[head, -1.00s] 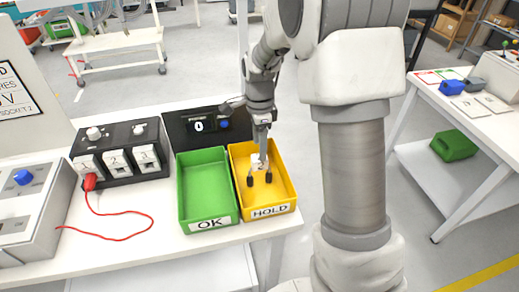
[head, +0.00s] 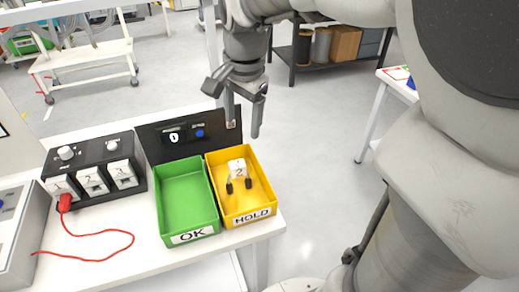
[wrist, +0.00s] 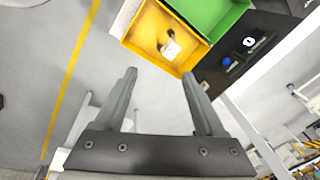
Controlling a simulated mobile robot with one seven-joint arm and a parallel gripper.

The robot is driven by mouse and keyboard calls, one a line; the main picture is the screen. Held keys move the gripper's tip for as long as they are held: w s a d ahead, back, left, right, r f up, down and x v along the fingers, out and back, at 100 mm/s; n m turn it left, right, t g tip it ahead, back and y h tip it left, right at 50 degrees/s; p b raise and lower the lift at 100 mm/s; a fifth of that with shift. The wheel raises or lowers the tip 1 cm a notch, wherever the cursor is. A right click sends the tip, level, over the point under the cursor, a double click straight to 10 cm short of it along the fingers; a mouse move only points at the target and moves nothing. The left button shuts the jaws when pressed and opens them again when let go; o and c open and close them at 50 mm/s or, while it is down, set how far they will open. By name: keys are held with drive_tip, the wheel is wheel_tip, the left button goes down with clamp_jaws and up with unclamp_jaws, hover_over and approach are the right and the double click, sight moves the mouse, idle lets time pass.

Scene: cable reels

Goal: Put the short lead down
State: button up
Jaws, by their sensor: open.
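The short lead (head: 237,167), a white block marked 2 with two black-tipped ends, lies in the yellow HOLD tray (head: 268,193). In the wrist view the lead (wrist: 171,49) shows inside the yellow tray (wrist: 146,22). My gripper (head: 244,125) is open and empty, raised above and behind the tray's back edge, apart from the lead. In the wrist view its two fingers (wrist: 159,72) are spread with nothing between them.
The green OK tray (head: 187,196) is empty, left of the yellow one. A black panel (head: 180,134) stands behind the trays. A black unit with numbered sockets (head: 95,180) and a red cable (head: 105,258) are further left.

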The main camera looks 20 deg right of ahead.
drive_tip(key=s+r+n+t, duration=0.1)
drive_tip(key=s+n+t, duration=0.2)
drive_tip(key=s+n, duration=0.8)
drive_tip(key=s, duration=0.4)
drive_tip(key=shift+s+n+t, duration=0.15)
drive_tip(key=shift+n+t, duration=0.15)
drive_tip(key=shift+n, duration=0.1)
drive_tip(key=shift+r, duration=0.1)
idle(0.7)
